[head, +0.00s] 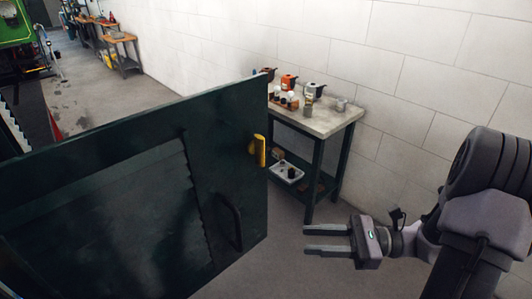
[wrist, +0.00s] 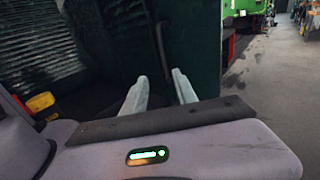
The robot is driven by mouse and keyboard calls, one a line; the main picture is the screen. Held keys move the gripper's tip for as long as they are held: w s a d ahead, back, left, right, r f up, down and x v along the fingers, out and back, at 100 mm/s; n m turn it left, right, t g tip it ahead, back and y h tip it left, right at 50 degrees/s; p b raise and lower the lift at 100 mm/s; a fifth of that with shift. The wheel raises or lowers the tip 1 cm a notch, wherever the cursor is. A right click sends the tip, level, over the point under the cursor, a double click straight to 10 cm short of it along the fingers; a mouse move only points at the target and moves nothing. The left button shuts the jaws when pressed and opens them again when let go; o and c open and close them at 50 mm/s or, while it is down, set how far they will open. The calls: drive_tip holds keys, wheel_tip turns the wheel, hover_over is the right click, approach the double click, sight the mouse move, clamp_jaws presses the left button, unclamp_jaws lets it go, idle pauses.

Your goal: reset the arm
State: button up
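My gripper (head: 308,240) is on the right in the head view, at the end of my arm. Its two fingers point left and stand apart with nothing between them. The fingers also show in the wrist view (wrist: 160,92), pale and apart. A dark green door or panel (head: 110,190) with a curved handle (head: 230,222) and a yellow latch or grip (head: 257,151) stands to the left of the gripper. The gripper is apart from the handle in the head view.
A workbench (head: 345,115) with several small pots and bottles stands by the white tiled wall, with a white tray (head: 286,172) on its lower shelf. More benches (head: 120,45) stand far back. A green vehicle (head: 15,25) is at far left. Grey floor (head: 100,95) lies clear beyond the panel.

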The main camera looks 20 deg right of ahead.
drive_tip(key=s+a+r+n+h+b, duration=0.1)
drive_tip(key=s+a+n+h+b, duration=0.1)
drive_tip(key=s+a+n+h, duration=0.2)
drive_tip(key=s+a+r+n+h+b, duration=0.2)
drive_tip(key=s+a+n+h, duration=0.3)
drive_tip(key=n+h, duration=0.5)
drive_tip(key=a+n+b, duration=0.1)
drive_tip(key=a+n, duration=0.1)
drive_tip(key=n, duration=0.1)
drive_tip(key=shift+a+h, duration=0.25)
drive_tip(key=shift+h, duration=0.15)
drive_tip(key=shift+a, duration=0.2)
idle(0.4)
